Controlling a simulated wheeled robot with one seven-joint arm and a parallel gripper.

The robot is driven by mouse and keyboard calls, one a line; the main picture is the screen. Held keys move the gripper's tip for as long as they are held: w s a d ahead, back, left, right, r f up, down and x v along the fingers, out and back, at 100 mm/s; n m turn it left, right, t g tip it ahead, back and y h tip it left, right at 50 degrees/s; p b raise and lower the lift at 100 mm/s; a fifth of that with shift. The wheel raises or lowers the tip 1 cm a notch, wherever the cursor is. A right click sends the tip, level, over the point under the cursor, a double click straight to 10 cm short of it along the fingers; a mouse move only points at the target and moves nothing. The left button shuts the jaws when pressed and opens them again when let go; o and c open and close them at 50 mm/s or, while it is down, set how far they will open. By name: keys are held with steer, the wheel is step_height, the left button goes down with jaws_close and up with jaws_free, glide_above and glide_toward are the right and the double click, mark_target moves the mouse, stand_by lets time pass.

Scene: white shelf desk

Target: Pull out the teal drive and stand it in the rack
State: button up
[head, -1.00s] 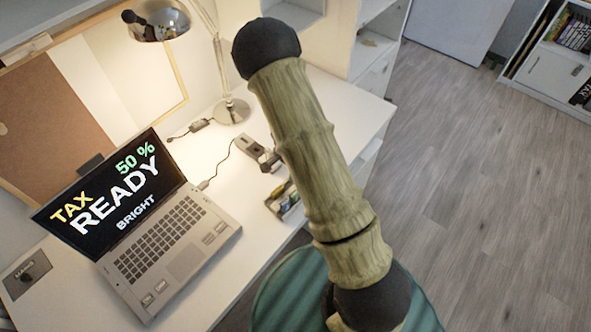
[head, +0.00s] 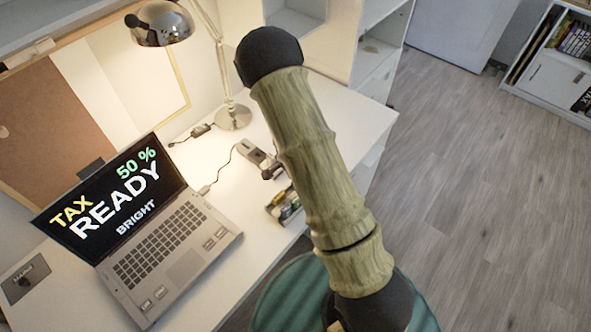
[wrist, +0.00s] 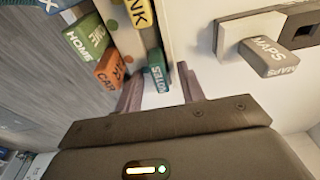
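In the wrist view the teal drive (wrist: 157,79), lettered "VOTES", lies in line with the space between the fingers of my gripper (wrist: 158,80). The fingers are apart, with a gap on the right of the drive; I cannot tell how deep it sits between them. The drive is beside the end of a pale rack (wrist: 150,38) with several other drives.
A grey "MAPS" drive (wrist: 268,58) sticks out of a hub (wrist: 236,36). Green "HOME" (wrist: 88,36), orange "CAR" (wrist: 109,70) and yellow "BANK" (wrist: 139,12) drives crowd the left. A laptop (head: 175,250) and lamp (head: 232,117) stand on the desk.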

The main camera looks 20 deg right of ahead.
step_height(320, 180, up, 17)
steer(key=s+a+p, duration=0.1)
steer(key=a, duration=0.1)
steer(key=shift+s, duration=0.15)
steer(key=shift+a, duration=0.1)
stand_by(0.8)
steer(key=s+d+r+n+t+y+p, duration=0.1)
steer(key=s+d+r+n, duration=0.1)
steer(key=s+r+n, duration=0.7)
steer(key=s+n, duration=0.2)
steer(key=s, duration=0.2)
steer(key=shift+d+n+t+y, duration=0.15)
steer(key=shift+n+t+y, duration=0.15)
steer(key=shift+n, duration=0.1)
